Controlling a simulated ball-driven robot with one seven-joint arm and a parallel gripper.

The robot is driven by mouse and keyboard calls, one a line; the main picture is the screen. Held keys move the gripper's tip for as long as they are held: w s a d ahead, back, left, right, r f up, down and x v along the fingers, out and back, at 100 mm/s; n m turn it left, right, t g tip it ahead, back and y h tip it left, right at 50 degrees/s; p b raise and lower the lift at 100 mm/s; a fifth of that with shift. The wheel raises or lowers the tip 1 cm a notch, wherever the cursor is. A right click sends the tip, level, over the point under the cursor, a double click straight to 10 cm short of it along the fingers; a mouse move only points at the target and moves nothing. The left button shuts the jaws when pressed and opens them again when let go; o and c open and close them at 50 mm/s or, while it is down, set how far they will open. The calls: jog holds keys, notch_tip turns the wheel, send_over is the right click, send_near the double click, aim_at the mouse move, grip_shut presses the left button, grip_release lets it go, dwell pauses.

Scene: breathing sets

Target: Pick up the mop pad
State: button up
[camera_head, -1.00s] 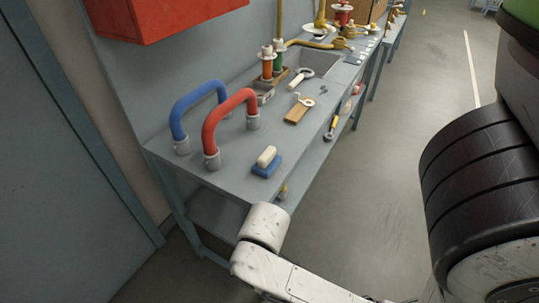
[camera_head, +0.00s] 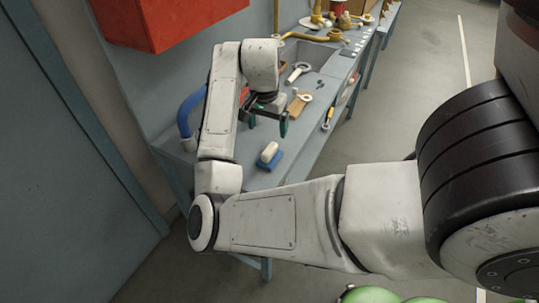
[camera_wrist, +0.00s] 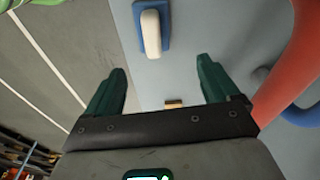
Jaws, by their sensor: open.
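The mop pad (camera_head: 269,155), a blue base with a white block on top, lies on the grey bench near its front edge. It also shows at the top of the wrist view, its white top (camera_wrist: 151,34) above the blue base. My gripper (camera_head: 268,122) is above the bench, behind the pad in the head view, and apart from it. In the wrist view my gripper's two dark green fingers (camera_wrist: 162,68) are spread wide with nothing between them, and the pad lies beyond their tips.
A blue curved pipe (camera_head: 188,112) stands at the bench's left, and a red one (camera_wrist: 296,70) fills the wrist view's right side. A wooden block (camera_head: 299,105), a yellow-handled tool (camera_head: 328,118) and a white-handled tool (camera_head: 298,72) lie farther along. A red cabinet (camera_head: 160,22) hangs above.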

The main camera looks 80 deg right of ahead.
aim_at(270, 148)
jog(key=shift+w+a+m+y, duration=0.1)
jog(key=shift+a+m+y, duration=0.35)
jog(key=shift+m+y, duration=0.2)
jog(key=shift+a+f, duration=0.1)
jog(key=shift+f, duration=0.05)
notch_tip(270, 148, down, 5)
jog(key=shift+s+d+f+p, duration=0.1)
jog(key=shift+s+f+p, duration=0.05)
jog(key=shift+f, duration=0.75)
jog(key=shift+s+d+f+p, duration=0.1)
jog(key=shift+s+f+p, duration=0.1)
jog(key=shift+f, duration=0.75)
jog(key=shift+s+d+f+p, duration=0.1)
jog(key=shift+s+f, duration=0.05)
jog(key=shift+f, duration=0.75)
jog(key=c, duration=1.2)
jog(key=shift+o, duration=0.2)
